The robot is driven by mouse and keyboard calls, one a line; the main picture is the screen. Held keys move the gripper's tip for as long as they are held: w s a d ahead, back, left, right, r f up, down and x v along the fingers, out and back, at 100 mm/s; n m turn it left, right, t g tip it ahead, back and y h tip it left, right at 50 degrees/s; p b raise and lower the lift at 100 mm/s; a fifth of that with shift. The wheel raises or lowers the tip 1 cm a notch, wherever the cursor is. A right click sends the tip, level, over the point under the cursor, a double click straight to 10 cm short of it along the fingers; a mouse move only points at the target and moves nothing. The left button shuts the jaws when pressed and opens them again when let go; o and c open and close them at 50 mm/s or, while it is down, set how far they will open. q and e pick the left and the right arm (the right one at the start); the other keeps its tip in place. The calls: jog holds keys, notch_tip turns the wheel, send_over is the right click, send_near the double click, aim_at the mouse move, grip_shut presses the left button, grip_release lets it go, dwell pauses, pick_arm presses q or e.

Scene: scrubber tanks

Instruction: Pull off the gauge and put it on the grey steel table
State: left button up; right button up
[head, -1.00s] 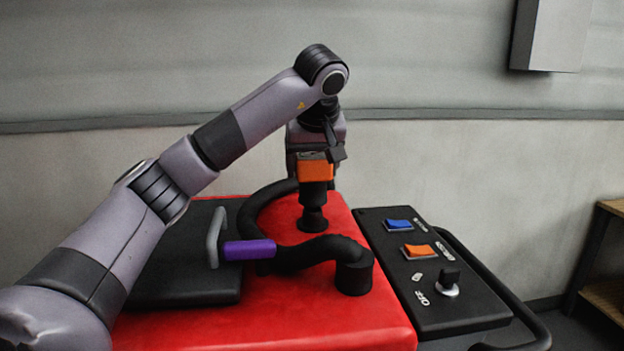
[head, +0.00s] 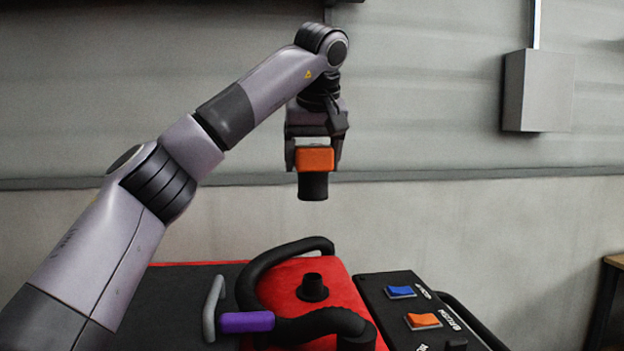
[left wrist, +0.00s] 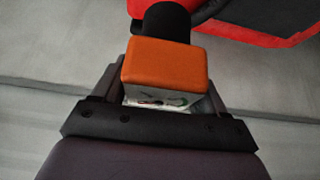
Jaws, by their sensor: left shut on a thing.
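The gauge (head: 314,160) has an orange block-shaped body with a black cylindrical lower end. My left gripper (head: 314,165) is shut on its orange body and holds it in the air, clear above the red machine. In the left wrist view the orange gauge (left wrist: 165,66) sits between the fingers, with part of a pale face with green marks showing. A short black stub (head: 312,287) stands on the red machine top, below and apart from the gauge. My right gripper is not in view. The grey steel table cannot be made out.
The red machine (head: 345,285) carries a thick black hose (head: 262,268) and a purple-gripped handle (head: 247,322). A black panel (head: 375,290) with blue and orange switches is at right. A wooden-topped stand (head: 614,262) shows at the right edge. A grey box (head: 540,92) hangs on the wall.

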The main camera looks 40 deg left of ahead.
pick_arm(q)
jog(key=shift+r, duration=2.45)
